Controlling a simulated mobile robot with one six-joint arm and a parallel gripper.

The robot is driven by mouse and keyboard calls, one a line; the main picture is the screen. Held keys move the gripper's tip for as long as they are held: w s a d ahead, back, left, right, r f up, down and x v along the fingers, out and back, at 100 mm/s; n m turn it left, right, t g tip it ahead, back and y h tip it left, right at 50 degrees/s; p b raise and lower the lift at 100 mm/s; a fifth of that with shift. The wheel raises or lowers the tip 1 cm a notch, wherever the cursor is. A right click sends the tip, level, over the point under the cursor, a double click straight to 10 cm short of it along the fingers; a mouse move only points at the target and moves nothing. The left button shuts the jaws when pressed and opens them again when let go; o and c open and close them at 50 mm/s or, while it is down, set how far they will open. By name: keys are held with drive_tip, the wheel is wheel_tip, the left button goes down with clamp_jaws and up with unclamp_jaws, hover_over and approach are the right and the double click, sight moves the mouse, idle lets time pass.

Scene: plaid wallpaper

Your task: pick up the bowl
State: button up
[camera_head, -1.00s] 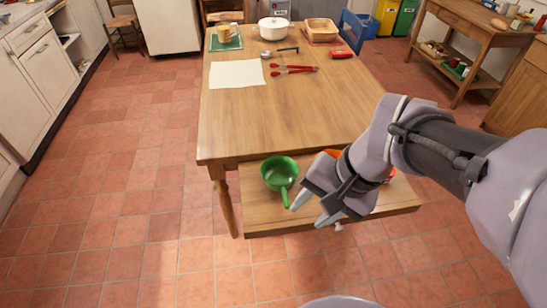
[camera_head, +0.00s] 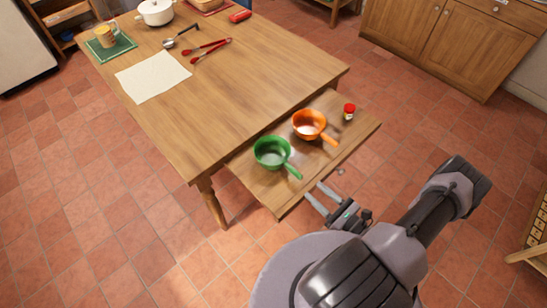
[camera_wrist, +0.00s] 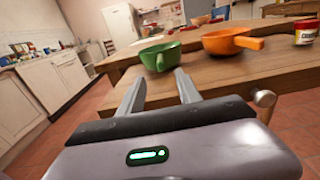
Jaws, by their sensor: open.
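A green bowl with a handle (camera_head: 272,152) sits on the wooden board (camera_head: 250,182) that juts out below the table top. An orange bowl with a handle (camera_head: 310,124) stands to its right on the same board. My gripper (camera_head: 318,198) is open and empty, just outside the board's front edge, near the green bowl's handle. In the wrist view, my gripper (camera_wrist: 158,85) points toward the green bowl (camera_wrist: 160,55), with the orange bowl (camera_wrist: 228,42) to the right. Neither bowl touches the fingers as far as I can see.
A small red-lidded jar (camera_head: 348,112) stands right of the orange bowl. A round wooden knob (camera_wrist: 264,98) sticks out from the board's front. The table top (camera_head: 235,90) holds a paper sheet (camera_head: 152,76), red tongs (camera_head: 210,48) and a white pot (camera_head: 155,12).

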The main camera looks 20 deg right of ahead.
sight(301, 179)
drive_tip(key=b+x, duration=0.1)
drive_tip(key=x, duration=0.5)
drive_tip(key=shift+w, duration=0.1)
drive_tip(key=x, duration=0.2)
drive_tip(key=b+x, duration=0.1)
drive_tip(key=x, duration=0.3)
drive_tip(key=shift+w+r+b, duration=0.1)
drive_tip(key=shift+r+b, duration=0.2)
drive_tip(key=shift+b, duration=0.05)
clamp_jaws()
idle(0.5)
